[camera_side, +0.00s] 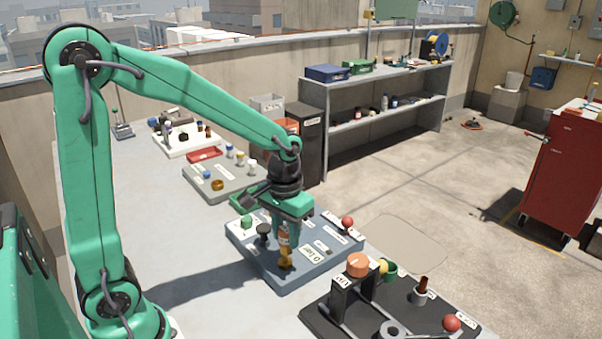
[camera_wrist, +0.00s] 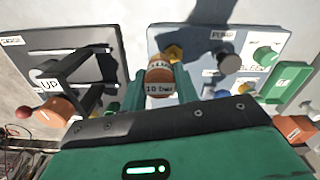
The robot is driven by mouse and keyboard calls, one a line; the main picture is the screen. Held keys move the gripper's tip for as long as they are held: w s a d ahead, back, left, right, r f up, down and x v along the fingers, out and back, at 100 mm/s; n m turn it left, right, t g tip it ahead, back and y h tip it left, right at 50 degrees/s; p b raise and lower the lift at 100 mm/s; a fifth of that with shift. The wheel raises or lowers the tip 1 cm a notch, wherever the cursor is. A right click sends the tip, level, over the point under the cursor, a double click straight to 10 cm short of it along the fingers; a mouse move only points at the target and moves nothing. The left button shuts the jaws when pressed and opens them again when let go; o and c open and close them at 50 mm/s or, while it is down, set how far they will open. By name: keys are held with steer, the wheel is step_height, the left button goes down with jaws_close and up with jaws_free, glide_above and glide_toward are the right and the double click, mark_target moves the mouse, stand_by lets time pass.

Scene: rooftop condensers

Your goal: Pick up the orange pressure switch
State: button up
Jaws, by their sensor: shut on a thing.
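The orange pressure switch (camera_side: 283,236) is a short orange-brown cylinder with pale labels. In the wrist view the switch (camera_wrist: 160,76) sits between my green fingers. My gripper (camera_side: 287,238) points down over the blue-grey board (camera_side: 268,277) and is shut on the switch; it also shows in the wrist view (camera_wrist: 160,88). A yellow fitting (camera_side: 286,258) shows right below the switch; I cannot tell whether the switch still touches it. The fingers hide the switch's sides.
A dark board (camera_side: 395,312) at the front right carries a black stand with an orange top (camera_side: 358,264). Another grey board (camera_side: 225,181) lies behind.

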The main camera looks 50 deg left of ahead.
steer(key=s+d+r, duration=0.4)
steer(key=d+r, duration=0.1)
steer(key=d, duration=0.3)
steer(key=shift+r, duration=0.15)
stand_by(0.5)
